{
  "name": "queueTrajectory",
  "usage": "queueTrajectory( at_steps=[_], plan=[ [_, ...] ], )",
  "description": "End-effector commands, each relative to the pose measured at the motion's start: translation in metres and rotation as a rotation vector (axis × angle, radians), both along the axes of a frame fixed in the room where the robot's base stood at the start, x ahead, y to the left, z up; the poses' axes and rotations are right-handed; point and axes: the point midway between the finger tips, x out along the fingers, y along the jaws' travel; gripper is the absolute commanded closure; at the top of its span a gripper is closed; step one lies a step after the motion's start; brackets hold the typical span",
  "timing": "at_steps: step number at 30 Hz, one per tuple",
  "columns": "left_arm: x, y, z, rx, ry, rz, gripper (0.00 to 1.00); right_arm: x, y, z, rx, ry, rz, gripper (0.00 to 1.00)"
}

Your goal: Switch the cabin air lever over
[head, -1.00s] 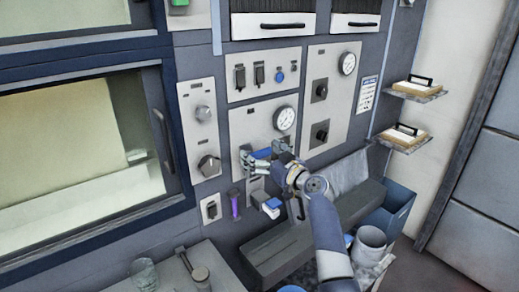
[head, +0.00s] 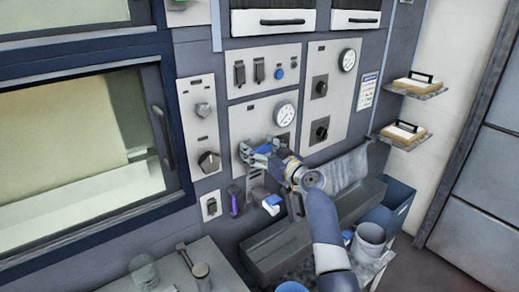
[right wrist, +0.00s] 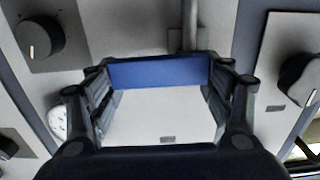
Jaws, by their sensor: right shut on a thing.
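The cabin air lever appears to be the one with a blue bar handle (head: 265,151) on the pale panel below the round gauge. My right gripper (head: 257,152) is at that panel, with its fingers on the blue handle. In the right wrist view the blue bar (right wrist: 160,72) spans the gap between the two fingertips, and a grey stem (right wrist: 190,25) shows beyond it. The right gripper (right wrist: 160,85) is shut on this handle. The gripper hides part of the lever and its plate in the head view. My left gripper is not in view.
A round gauge (head: 286,115) is just above the lever. A dark knob (head: 209,160) is to its left and another (head: 320,132) to its right. A purple-handled item (head: 235,202) and a blue-and-white item (head: 271,204) are below. A grey trough (head: 275,250) juts out beneath.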

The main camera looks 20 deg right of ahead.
Motion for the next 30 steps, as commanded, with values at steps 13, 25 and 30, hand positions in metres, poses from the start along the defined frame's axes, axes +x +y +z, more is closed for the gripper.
queueTrajectory(
  at_steps=[13, 25, 30],
  plan=[
    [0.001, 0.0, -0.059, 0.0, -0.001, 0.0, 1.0, -0.001, 0.003, 0.0, -0.252, -0.094, -0.003, 0.7],
    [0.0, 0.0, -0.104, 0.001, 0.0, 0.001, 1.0, -0.005, 0.012, 0.012, -0.609, -0.222, -0.003, 0.7],
    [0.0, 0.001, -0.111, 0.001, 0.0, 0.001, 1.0, -0.006, 0.016, 0.016, -0.76, -0.276, -0.003, 0.7]
  ],
)
